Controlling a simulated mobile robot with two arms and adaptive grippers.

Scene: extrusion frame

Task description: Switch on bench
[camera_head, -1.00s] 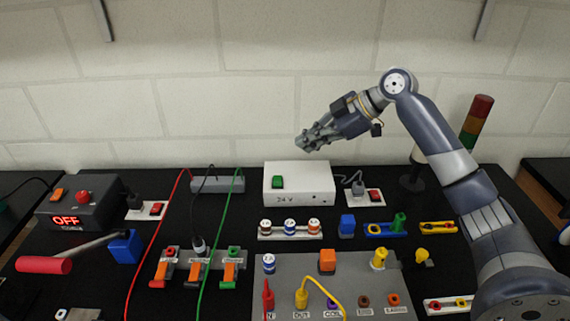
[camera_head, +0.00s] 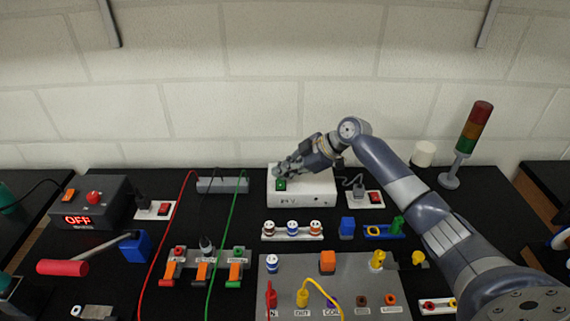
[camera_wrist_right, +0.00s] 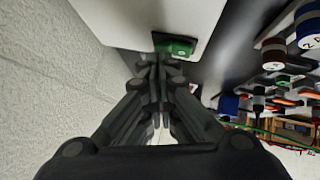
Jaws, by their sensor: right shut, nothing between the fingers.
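The white 24 V box (camera_head: 315,190) stands at the back of the black bench, with a green switch (camera_head: 281,185) on its left front part. My right gripper (camera_head: 280,173) is shut and empty, with its fingertips at the green switch. In the right wrist view the green switch (camera_wrist_right: 175,45) lies just beyond the closed fingertips (camera_wrist_right: 154,60); I cannot tell whether they touch it. A dark control box (camera_head: 90,203) at the left shows a red OFF display (camera_head: 77,220), with a red knob (camera_head: 94,197) and an orange switch (camera_head: 69,195) on top. My left gripper is not in view.
Red switches on white sockets (camera_head: 165,208) (camera_head: 375,197) flank the white box. A lever with a red handle (camera_head: 62,267) lies front left. A signal tower (camera_head: 473,130) stands back right. A grey panel (camera_head: 290,270) with plugs and orange-levered terminals (camera_head: 203,272) fill the front.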

